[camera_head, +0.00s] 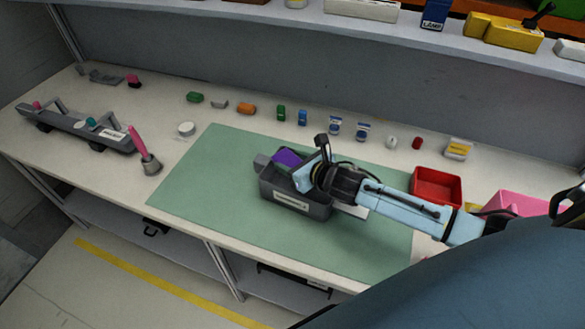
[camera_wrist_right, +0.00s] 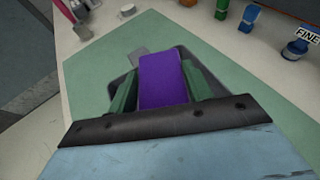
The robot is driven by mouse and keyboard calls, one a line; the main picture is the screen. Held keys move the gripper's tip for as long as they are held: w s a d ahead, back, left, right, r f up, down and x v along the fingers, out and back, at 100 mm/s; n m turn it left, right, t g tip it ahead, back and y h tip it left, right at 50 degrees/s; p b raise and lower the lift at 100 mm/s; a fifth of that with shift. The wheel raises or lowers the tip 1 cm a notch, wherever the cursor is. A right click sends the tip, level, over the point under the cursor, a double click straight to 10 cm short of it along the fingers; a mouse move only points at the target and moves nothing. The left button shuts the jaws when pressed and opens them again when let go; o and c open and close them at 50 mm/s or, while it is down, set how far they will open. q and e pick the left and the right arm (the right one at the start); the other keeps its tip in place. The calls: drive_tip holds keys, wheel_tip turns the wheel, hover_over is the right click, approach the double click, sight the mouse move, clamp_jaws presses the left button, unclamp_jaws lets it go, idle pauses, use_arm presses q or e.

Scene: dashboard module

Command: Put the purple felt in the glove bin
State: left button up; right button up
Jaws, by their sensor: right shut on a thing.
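The purple felt (camera_wrist_right: 164,80) is a flat purple piece between the two fingers of my right gripper (camera_wrist_right: 164,88), which is shut on it. In the head view the purple felt (camera_head: 287,157) shows just left of the right gripper (camera_head: 297,170), above the dark grey bin. The dark grey glove bin (camera_head: 318,212) with a white label stands on the green mat. In the right wrist view the felt and fingers hide most of the bin (camera_wrist_right: 196,64). I cannot tell whether the felt touches the bin. My left gripper is not in view.
The green mat (camera_head: 215,180) has free room left of the bin. A red tray (camera_head: 437,187) and a pink bin (camera_head: 515,203) stand to the right. Several small coloured items line the back. A grey rack (camera_head: 75,128) and a cup holding a pink tool (camera_head: 150,165) are at left.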

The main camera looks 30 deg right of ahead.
drive_tip(key=shift+f, duration=1.05)
drive_tip(key=shift+f, duration=0.1)
